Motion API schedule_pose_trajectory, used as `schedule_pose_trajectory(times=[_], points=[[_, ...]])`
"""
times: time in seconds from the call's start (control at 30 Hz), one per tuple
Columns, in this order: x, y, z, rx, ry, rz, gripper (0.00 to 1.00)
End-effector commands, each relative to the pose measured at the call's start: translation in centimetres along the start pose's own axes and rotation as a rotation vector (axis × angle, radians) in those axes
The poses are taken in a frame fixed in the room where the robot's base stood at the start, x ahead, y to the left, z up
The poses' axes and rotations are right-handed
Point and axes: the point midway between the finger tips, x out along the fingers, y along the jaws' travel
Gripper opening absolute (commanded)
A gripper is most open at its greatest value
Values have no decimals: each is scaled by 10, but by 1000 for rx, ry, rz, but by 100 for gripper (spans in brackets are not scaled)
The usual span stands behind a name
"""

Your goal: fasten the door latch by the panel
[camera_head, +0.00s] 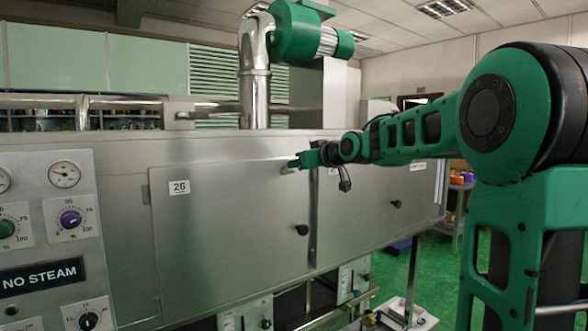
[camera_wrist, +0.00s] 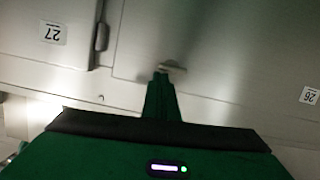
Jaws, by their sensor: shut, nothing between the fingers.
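The panel with dials (camera_head: 48,235) stands at the left in the head view. Right of it is the steel door labelled 26 (camera_head: 230,230), lying flat against the cabinet front, with a black knob (camera_head: 302,229) near its right edge. My gripper (camera_head: 294,162) is shut and empty at this door's upper right corner. A small pale metal bar (camera_wrist: 174,67), seemingly a latch piece, lies right at my fingertips (camera_wrist: 161,76) in the wrist view. It shows by the fingertips in the head view (camera_head: 288,170). I cannot tell whether they touch.
Another door with a black knob (camera_head: 396,204) is to the right; the wrist view shows its upside-down 27 label (camera_wrist: 53,33) and a dark oblong part (camera_wrist: 102,37) at its edge. A metal pipe (camera_head: 254,95) rises behind the cabinet.

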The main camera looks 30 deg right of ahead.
Motion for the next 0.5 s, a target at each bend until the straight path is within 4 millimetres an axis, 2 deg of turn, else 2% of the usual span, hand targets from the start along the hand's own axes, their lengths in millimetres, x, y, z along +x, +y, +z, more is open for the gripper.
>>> schedule_pose_trajectory(times=[0.27,0.5], points=[[-8,1,-37,-3,4,-2,0],[-49,3,-37,-1,3,0,0]])
